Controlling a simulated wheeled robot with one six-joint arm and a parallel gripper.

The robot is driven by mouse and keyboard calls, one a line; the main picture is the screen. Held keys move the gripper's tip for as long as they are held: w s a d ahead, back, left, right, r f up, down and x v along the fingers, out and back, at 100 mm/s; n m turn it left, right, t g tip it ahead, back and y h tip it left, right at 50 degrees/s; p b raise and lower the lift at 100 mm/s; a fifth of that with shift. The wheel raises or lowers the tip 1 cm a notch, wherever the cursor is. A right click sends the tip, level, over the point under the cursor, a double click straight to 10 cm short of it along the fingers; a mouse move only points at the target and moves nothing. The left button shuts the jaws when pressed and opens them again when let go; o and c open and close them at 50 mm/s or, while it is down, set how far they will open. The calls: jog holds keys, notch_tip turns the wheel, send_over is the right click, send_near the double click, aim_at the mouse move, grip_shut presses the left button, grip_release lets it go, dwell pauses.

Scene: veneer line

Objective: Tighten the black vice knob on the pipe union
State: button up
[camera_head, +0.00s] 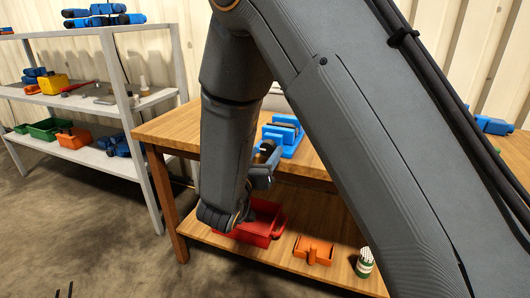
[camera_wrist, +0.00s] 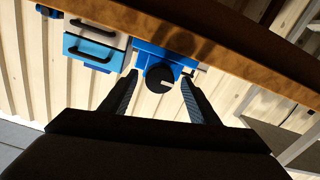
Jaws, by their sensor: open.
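The blue vice (camera_head: 284,134) stands at the edge of the wooden workbench, partly hidden behind my arm. In the wrist view, which looks upside down, the vice (camera_wrist: 150,52) carries a round black knob (camera_wrist: 159,79) with a pale mark on its face. My gripper (camera_wrist: 159,77) is open, with one dark fingertip on each side of the knob in the picture. I cannot tell whether the fingers touch it or how far off it is in depth. The knob also shows in the head view (camera_head: 267,148). I cannot make out the pipe union.
The wooden workbench (camera_head: 172,127) has a lower shelf with a red bin (camera_head: 281,219), an orange bin (camera_head: 313,250) and a green-and-white can (camera_head: 364,263). A grey shelf unit (camera_head: 115,80) with tools and bins stands left. Floor between is clear.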

jog(key=shift+w+d, duration=0.25)
jog(key=shift+w, duration=0.35)
jog(key=c, duration=1)
jog(key=shift+c, duration=0.2)
jog(key=shift+m, duration=0.3)
jog(key=m+b, duration=0.1)
jog(key=m, duration=0.3)
jog(key=shift+m+b, duration=0.65)
jog(key=shift+m, duration=1.45)
